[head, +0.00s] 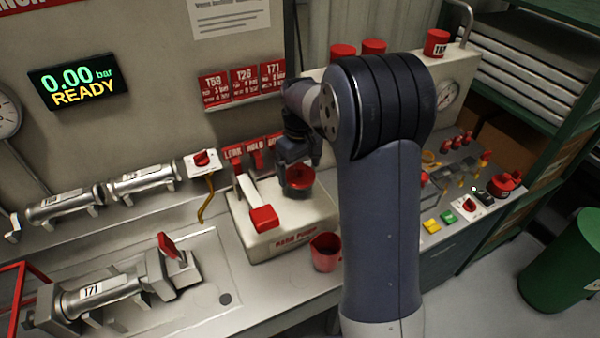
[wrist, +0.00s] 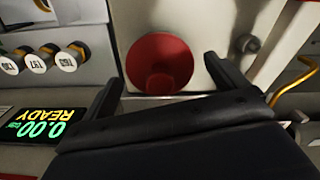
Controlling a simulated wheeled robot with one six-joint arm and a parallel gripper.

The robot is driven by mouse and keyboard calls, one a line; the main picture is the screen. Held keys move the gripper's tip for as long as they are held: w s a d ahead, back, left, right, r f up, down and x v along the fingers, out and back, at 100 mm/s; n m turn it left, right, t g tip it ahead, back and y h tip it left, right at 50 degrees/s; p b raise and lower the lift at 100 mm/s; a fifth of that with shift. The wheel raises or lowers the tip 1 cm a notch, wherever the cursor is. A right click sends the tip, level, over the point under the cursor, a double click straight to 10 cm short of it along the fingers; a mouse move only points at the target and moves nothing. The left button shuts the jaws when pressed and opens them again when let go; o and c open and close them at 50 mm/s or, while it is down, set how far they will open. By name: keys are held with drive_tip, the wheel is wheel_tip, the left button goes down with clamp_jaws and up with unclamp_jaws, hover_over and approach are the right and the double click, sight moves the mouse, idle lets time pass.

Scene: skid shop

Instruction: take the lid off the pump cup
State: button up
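The pump (head: 285,228) is a pale box on the bench with a lever ending in a red grip (head: 264,218). On its top stands a red round cup (head: 300,180), partly hidden by my gripper (head: 298,165). In the wrist view the red round lid with a central knob (wrist: 160,82) shows ahead, between the lines of my two fingers. My gripper (wrist: 163,72) is open there, its fingers apart on either side of the lid. I see no finger touching the knob. My arm hides the area right of the pump in the head view.
A red jug (head: 325,252) stands on the bench in front of the pump. A clamped cylinder tagged T71 (head: 95,292) lies at front left. A display (head: 78,86) reads 0.00 bar READY. Small switches and coloured blocks (head: 432,225) are on the right.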

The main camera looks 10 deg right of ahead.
drive_tip(key=c, duration=0.9)
drive_tip(key=shift+r, duration=0.15)
